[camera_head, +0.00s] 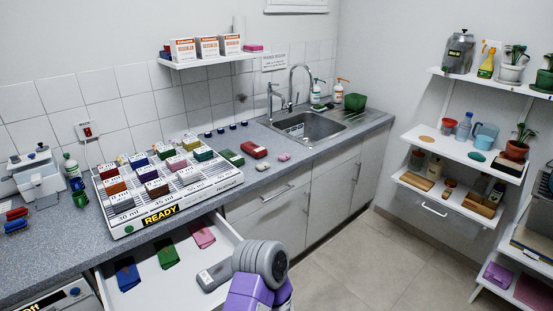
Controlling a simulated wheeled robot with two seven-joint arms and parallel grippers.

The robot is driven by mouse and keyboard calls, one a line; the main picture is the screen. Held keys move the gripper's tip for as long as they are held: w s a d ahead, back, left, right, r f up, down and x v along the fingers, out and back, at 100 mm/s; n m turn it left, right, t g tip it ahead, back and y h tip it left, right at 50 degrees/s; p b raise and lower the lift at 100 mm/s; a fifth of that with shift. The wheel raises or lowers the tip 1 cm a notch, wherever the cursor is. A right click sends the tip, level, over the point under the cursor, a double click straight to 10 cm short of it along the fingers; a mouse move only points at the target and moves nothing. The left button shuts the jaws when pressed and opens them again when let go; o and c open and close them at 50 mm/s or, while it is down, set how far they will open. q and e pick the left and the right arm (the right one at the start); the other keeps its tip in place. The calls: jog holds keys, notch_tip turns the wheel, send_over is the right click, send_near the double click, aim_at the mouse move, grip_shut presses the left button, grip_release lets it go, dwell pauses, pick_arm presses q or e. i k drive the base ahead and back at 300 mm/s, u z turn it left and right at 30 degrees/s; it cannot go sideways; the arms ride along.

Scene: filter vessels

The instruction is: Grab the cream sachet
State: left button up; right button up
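I cannot pick out a cream sachet for sure. The open drawer (137,294) holds a blue sachet (127,274), a green sachet (167,252) and a pink sachet (201,235), lying apart in a row. A grey block (214,276) lies at the drawer's right side, beside my purple and grey arm, and may be part of my gripper. That arm comes in from the bottom and covers the drawer's front right area. It seems to be my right arm, and its fingertips cannot be made out. My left gripper is not in view.
A sink (310,127) is further right. Shelves (470,151) with pots and bottles stand at the right wall. The floor (390,265) between is clear.

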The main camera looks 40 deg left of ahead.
aim_at(262, 167)
jog(key=i, duration=3.2)
jog(key=u, duration=4.05)
